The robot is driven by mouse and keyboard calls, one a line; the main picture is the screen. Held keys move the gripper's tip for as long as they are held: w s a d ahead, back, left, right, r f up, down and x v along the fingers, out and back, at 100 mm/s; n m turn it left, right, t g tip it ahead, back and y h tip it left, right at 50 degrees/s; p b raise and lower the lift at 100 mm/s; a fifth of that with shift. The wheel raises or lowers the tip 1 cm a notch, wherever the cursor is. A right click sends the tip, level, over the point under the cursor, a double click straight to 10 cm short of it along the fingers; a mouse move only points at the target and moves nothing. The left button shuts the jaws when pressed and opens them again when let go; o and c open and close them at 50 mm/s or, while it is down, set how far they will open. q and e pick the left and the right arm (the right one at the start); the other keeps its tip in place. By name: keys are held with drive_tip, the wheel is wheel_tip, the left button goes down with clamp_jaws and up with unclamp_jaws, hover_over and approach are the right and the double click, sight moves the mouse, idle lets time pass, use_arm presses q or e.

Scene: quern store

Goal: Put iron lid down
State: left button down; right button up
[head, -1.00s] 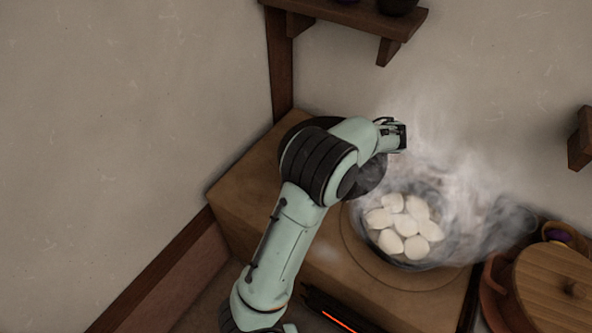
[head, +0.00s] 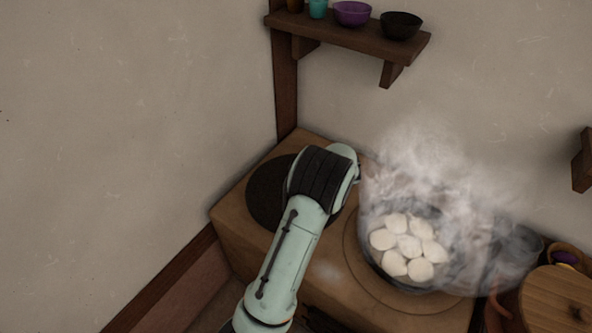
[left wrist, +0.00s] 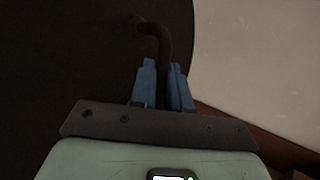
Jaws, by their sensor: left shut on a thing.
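The iron lid (head: 266,191) is a dark, flat round disc over the left part of the brown stove top (head: 236,222), left of the pot. Whether it touches the surface or hangs just above it I cannot tell. In the left wrist view the lid (left wrist: 70,60) fills the left side, with its curved dark handle (left wrist: 152,27) rising from it. The blue fingers of my left gripper (left wrist: 166,75) are shut on that handle. In the head view my arm hides the gripper and the lid's right part. My right gripper is not in view.
A steaming pot (head: 372,254) of several white round pieces sits right of my arm. A shelf (head: 350,38) with bowls hangs on the wall above. A wooden lid (head: 560,300) is at the lower right. Walls stand close behind and left of the stove.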

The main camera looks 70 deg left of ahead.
use_arm(q)
wheel_tip(320, 180, down, 10)
drive_tip(key=shift+a+f+b, duration=0.1)
drive_tip(key=shift+b, duration=0.3)
drive_tip(key=c, duration=1.1)
unclamp_jaws()
drive_tip(key=v, duration=1.2)
drive_tip(key=shift+p, duration=0.35)
drive_tip(key=shift+s+d+f, duration=0.1)
drive_tip(key=shift+d, duration=0.15)
